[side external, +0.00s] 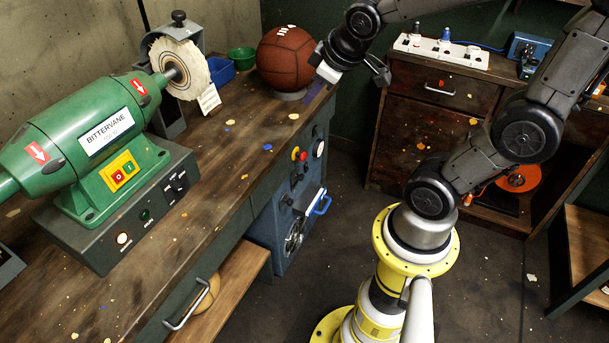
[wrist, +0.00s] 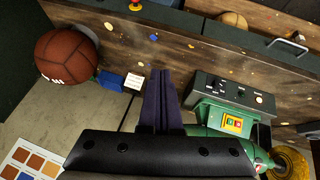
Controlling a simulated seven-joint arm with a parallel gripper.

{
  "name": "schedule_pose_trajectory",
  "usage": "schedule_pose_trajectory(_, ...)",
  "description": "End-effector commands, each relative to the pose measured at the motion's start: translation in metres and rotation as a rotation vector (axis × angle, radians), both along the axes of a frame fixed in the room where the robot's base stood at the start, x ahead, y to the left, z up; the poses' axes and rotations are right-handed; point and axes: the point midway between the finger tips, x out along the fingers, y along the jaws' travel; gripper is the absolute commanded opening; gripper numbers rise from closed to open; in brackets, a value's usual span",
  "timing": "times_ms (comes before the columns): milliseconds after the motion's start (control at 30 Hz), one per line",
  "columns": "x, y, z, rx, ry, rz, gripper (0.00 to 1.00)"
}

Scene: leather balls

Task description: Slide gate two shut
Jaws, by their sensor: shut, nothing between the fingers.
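No label reading gate two is legible in either view, so I cannot tell for certain which part it is. A grey metal frame with a black knob (side external: 178,18) stands behind the pale buffing wheel (side external: 180,69) at the back of the bench; it may be a gate. My gripper (side external: 314,97) is in front of the brown ball, above the bench's right edge and well right of that frame. In the wrist view its dark purple fingers (wrist: 160,100) are together, with nothing seen between them. They hide part of the bench behind them.
The green buffing machine (side external: 100,135) fills the bench's left side. The brown ball (side external: 285,58), blue bin (side external: 221,70), green bowl (side external: 242,60) and white card (side external: 209,100) stand at the back. A blue unit (side external: 290,222) is under the bench. The bench's middle is clear except for scraps.

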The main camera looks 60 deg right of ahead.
Motion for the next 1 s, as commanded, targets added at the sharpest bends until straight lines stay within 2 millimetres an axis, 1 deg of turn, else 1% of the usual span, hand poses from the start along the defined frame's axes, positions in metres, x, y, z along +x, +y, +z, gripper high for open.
schedule_pose_trajectory(33,0.018,-0.023,-0.014,-0.039,0.017,0.005,0.00)
schedule_pose_trajectory(67,0.029,-0.035,-0.021,-0.064,0.020,0.016,0.00)
schedule_pose_trajectory(100,0.042,-0.052,-0.031,-0.096,0.024,0.035,0.00)
schedule_pose_trajectory(167,0.059,-0.077,-0.049,-0.138,0.027,0.065,0.00)
schedule_pose_trajectory(200,0.068,-0.093,-0.063,-0.162,0.031,0.089,0.00)
schedule_pose_trajectory(267,0.080,-0.116,-0.085,-0.193,0.034,0.126,0.00)
schedule_pose_trajectory(300,0.086,-0.131,-0.102,-0.209,0.035,0.153,0.00)
schedule_pose_trajectory(333,0.089,-0.142,-0.115,-0.220,0.036,0.173,0.00)
schedule_pose_trajectory(367,0.092,-0.152,-0.129,-0.227,0.034,0.194,0.00)
schedule_pose_trajectory(400,0.094,-0.164,-0.148,-0.235,0.030,0.221,0.00)
schedule_pose_trajectory(467,0.095,-0.181,-0.177,-0.244,0.020,0.264,0.00)
schedule_pose_trajectory(500,0.094,-0.190,-0.197,-0.245,0.010,0.291,0.00)
schedule_pose_trajectory(567,0.089,-0.201,-0.227,-0.243,-0.012,0.329,0.00)
schedule_pose_trajectory(600,0.085,-0.206,-0.248,-0.238,-0.029,0.353,0.00)
schedule_pose_trajectory(633,0.081,-0.209,-0.263,-0.234,-0.046,0.368,0.00)
schedule_pose_trajectory(700,0.071,-0.212,-0.295,-0.224,-0.089,0.401,0.00)
schedule_pose_trajectory(800,0.056,-0.209,-0.332,-0.208,-0.158,0.431,0.00)
schedule_pose_trajectory(900,0.044,-0.202,-0.356,-0.198,-0.221,0.445,0.00)
schedule_pose_trajectory(1000,0.037,-0.197,-0.369,-0.194,-0.264,0.450,0.00)
